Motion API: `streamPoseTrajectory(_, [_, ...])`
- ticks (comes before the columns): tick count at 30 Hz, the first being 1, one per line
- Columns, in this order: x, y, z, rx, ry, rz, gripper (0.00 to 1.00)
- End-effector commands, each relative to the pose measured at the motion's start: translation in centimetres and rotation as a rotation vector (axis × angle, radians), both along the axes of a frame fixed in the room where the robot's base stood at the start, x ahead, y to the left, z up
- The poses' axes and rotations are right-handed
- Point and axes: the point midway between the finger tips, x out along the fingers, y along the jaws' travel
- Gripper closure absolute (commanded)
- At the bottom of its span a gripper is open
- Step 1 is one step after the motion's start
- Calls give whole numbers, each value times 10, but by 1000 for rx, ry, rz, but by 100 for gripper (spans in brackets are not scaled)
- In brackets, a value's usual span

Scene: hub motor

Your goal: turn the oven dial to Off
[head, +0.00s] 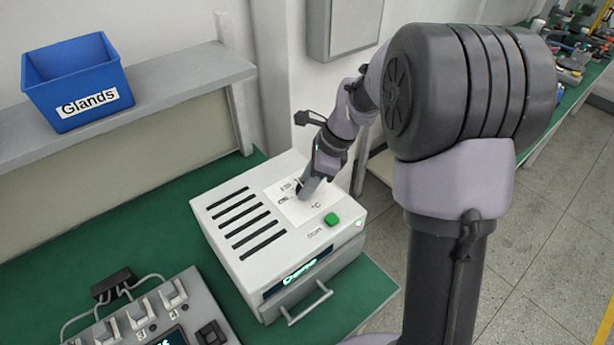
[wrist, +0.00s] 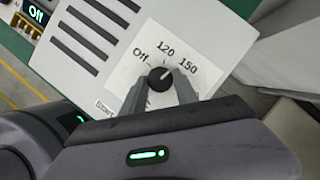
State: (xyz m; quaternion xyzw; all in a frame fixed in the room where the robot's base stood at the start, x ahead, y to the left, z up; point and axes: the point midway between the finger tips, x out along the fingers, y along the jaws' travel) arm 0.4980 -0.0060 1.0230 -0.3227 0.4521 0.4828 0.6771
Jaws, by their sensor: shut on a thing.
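The oven (head: 215,200) is a white box with a slotted top on the green bench; it also shows in the wrist view (wrist: 125,40). Its black round dial (wrist: 160,78) sits on a white panel marked Off, 120 and 150. A small pale mark on the dial seems to point to the upper right, near 120 or between 120 and 150; it is too small to be sure. My gripper (wrist: 161,84) is shut on the dial, one finger on each side. In the head view my gripper (head: 303,188) reaches the panel from above and hides the dial.
A green button (head: 331,219) is on the oven's top, near the dial panel. The oven's front has a lit display (head: 300,271) and a handle (head: 308,304). A switch unit (head: 150,318) stands at lower left. A blue Glands bin (head: 75,75) sits on the shelf (head: 180,75).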

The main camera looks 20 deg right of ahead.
Motion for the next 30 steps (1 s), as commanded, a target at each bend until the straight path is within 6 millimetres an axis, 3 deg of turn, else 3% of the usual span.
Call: streamPoseTrajectory(30, [8,2,4,0,2,964,100])
